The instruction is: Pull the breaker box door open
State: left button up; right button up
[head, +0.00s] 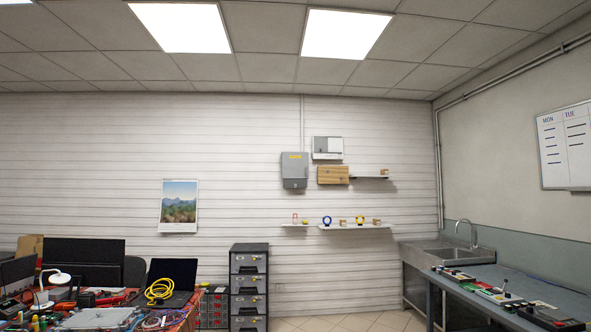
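A grey box with a yellow label, which looks like the breaker box (294,170), hangs on the far white slatted wall, near the middle of the head view. Its front looks closed. A thin conduit runs up the wall from near it to the ceiling. Its hinge side and any handle are too small to make out. Neither of my grippers shows in this view.
Right of the grey box hang a white-and-grey box (327,148), a wooden cabinet (333,175) and small shelves. A drawer unit (249,287) stands below. A cluttered table is at left; a sink (440,252) and workbench are at right. Some floor shows between.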

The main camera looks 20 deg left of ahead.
aim_at(294, 165)
jog(key=i+j+u, duration=0.1)
jog(key=i, duration=2.95)
jog(key=i+l+u, duration=0.1)
jog(key=i, duration=2.95)
jog(key=l, duration=0.1)
